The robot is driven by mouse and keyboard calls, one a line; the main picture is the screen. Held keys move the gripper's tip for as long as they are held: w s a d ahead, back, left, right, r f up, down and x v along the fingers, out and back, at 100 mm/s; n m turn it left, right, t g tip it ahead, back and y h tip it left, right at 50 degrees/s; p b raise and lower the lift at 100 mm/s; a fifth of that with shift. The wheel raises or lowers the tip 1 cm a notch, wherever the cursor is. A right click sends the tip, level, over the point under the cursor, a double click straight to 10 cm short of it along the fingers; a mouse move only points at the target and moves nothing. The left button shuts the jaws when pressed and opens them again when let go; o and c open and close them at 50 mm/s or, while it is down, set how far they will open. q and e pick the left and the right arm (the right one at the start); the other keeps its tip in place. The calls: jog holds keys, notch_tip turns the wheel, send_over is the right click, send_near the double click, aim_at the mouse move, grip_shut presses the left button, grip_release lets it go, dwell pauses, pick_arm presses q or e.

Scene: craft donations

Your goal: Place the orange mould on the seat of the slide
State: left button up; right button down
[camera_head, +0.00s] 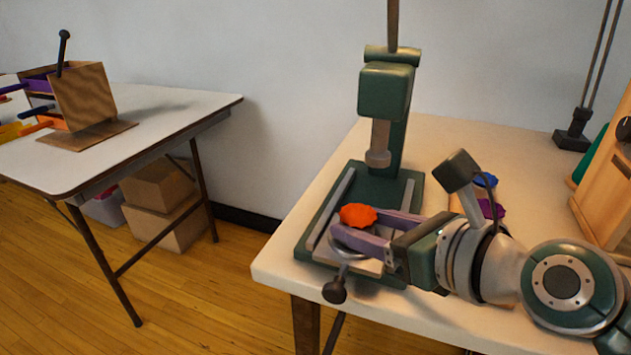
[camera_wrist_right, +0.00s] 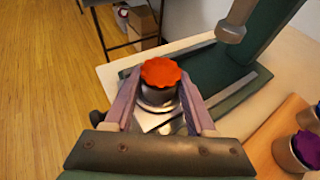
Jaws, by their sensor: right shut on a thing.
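The orange mould (camera_head: 358,215) has a scalloped orange top on a metal cylinder. It is upright between the purple fingers of my right gripper (camera_head: 354,226), which is shut on it. The right wrist view shows the mould (camera_wrist_right: 160,73) with a finger on each side. Just below it is a round metal seat on the slide (camera_wrist_right: 158,107), at the front of the green press (camera_head: 385,95). I cannot tell whether the mould's bottom touches the seat. The press ram (camera_head: 378,145) is above and behind the mould. My left gripper is not in view.
Blue (camera_head: 486,180) and purple (camera_head: 491,208) moulds stand on a wooden board behind my right wrist. A black knob (camera_head: 335,291) sticks out at the slide's front. A wooden cabinet (camera_head: 607,190) stands at right. Another table (camera_head: 150,110) is at left, across a floor gap.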

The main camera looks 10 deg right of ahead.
jog(key=shift+f, duration=0.15)
jog(key=shift+c, duration=1.1)
grip_release()
